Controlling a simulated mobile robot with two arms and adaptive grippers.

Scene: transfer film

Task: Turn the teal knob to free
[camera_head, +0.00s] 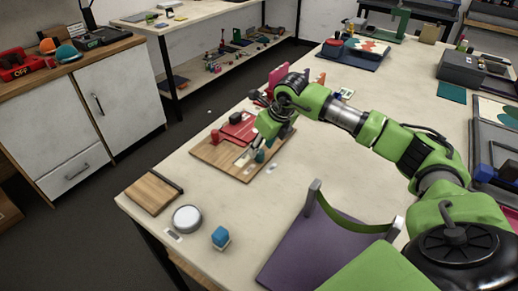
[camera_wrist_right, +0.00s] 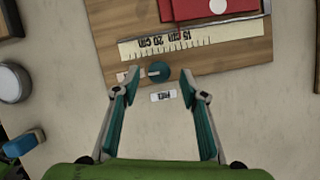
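The teal knob (camera_wrist_right: 159,71) sits at the edge of a wooden board (camera_wrist_right: 105,45), beside a printed ruler strip (camera_wrist_right: 190,39). A light mark on the knob points left in the wrist view, toward a small pale label (camera_wrist_right: 131,74). Another small label (camera_wrist_right: 163,96) with text too small to read surely lies just below the knob. My right gripper (camera_wrist_right: 161,73) is open, its two teal-padded fingers on either side of the knob with gaps between. In the head view my right gripper (camera_head: 262,150) hangs over the board and partly hides it. My left gripper is not in view.
A red item (camera_head: 236,131) lies on the board. A small wooden block board (camera_head: 152,192), a round white disc (camera_head: 186,219) and a blue cube (camera_head: 220,237) stand toward the table's near left. A purple mat (camera_head: 320,245) with a green curved band lies nearer.

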